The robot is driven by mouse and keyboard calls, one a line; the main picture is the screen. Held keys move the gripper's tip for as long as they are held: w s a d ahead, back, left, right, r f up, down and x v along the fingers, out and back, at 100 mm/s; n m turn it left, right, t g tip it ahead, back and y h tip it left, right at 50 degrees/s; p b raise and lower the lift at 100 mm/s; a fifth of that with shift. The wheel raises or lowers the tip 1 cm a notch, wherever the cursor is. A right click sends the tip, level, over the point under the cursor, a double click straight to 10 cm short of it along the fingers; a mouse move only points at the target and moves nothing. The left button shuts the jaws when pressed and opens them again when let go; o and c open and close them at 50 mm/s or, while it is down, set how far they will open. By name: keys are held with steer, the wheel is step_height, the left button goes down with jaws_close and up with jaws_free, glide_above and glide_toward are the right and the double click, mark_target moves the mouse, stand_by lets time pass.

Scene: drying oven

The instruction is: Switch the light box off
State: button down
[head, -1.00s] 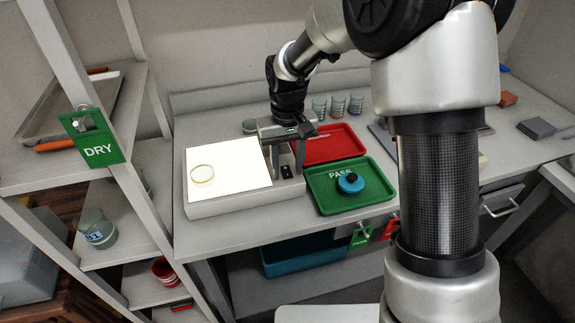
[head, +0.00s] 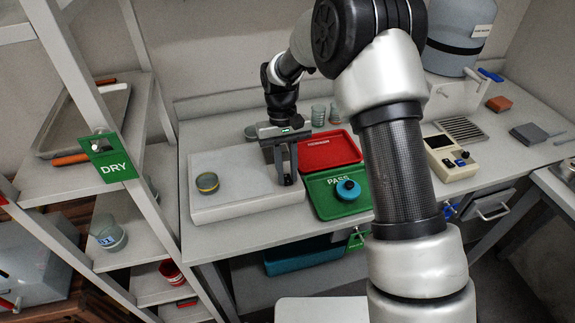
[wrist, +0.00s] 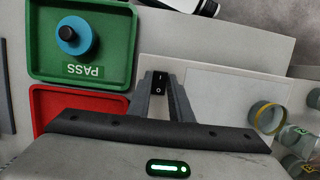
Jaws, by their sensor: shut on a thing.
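The light box (head: 245,200) is a flat pale slab on the left of the bench, and its top panel is grey and unlit. A round dish with a yellowish rim (head: 207,183) sits on its left part. The black rocker switch (wrist: 158,84), with its O mark showing, is at the panel's side and lies between my fingertips in the wrist view. My gripper (head: 285,182) reaches down onto it and is shut on it. The fingers partly cover the switch in the head view.
A red tray (head: 330,150) and a green PASS tray (head: 325,205) holding a blue, black-knobbed object (head: 348,189) stand right of the light box. Cups (head: 318,114) stand behind. A shelf with a green DRY sign (head: 110,157) is at left.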

steer(key=shift+r, duration=0.1)
steer(key=c, duration=1.6)
jaws_free()
steer(key=shift+p+v, duration=0.55)
steer(key=shift+v, duration=8.15)
